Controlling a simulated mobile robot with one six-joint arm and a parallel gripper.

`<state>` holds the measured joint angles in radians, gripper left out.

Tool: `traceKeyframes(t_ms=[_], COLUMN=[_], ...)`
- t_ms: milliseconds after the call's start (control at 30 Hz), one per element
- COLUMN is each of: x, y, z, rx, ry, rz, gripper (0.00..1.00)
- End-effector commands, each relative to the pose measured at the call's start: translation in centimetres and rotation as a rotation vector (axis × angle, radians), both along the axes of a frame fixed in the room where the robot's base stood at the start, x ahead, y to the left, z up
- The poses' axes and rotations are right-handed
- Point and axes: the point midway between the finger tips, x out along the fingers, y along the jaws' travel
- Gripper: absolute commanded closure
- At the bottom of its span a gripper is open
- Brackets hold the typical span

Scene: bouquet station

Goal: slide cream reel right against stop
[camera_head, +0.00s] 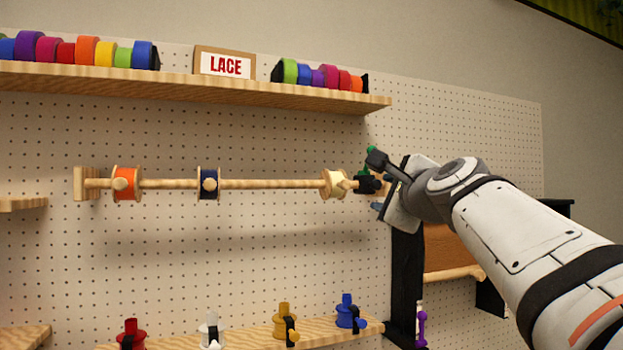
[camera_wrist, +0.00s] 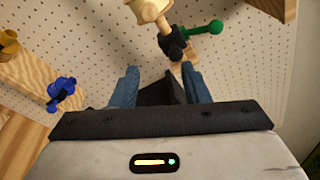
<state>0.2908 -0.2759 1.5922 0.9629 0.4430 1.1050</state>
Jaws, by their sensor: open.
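The cream reel (camera_head: 334,184) hangs on a horizontal wooden rod (camera_head: 270,184), near its right end. A pale peg or knob shows on its front. It also shows at the top edge of the wrist view (camera_wrist: 150,10), partly cut off. A black piece (camera_head: 367,184) with a green part sits just right of the reel, at the rod's end; it also shows in the wrist view (camera_wrist: 172,46). I cannot tell whether this is the stop. My gripper (camera_wrist: 160,85) is open, its blue fingers apart and no reel between them, to the right of the cream reel.
An orange reel (camera_head: 126,184) and a navy reel (camera_head: 208,183) are farther left on the rod. A shelf (camera_head: 200,84) with ribbon rolls is above, and a lower shelf (camera_head: 250,338) holds several coloured fittings. A black upright (camera_head: 405,270) stands below my gripper. The rod is clear between the navy and cream reels.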

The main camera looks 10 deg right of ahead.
Motion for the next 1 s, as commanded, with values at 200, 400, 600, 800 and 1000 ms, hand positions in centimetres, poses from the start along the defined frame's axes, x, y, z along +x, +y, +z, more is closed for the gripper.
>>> traceKeyframes(t_ms=[200, 400, 600, 800, 1000], x=[-1.5, 0.8, 4.0, 5.7, 5.9], y=[3.6, 4.3, 5.0, 5.4, 5.4], z=[1.6, 1.6, 1.6, 1.6, 1.5], rx=[0.172, 0.181, 0.179, 0.178, 0.176], ry=[0.016, 0.02, 0.02, 0.018, 0.017], rz=[0.159, 0.168, 0.166, 0.163, 0.163], gripper=[0.58, 0.58, 0.58, 0.58, 0.58])
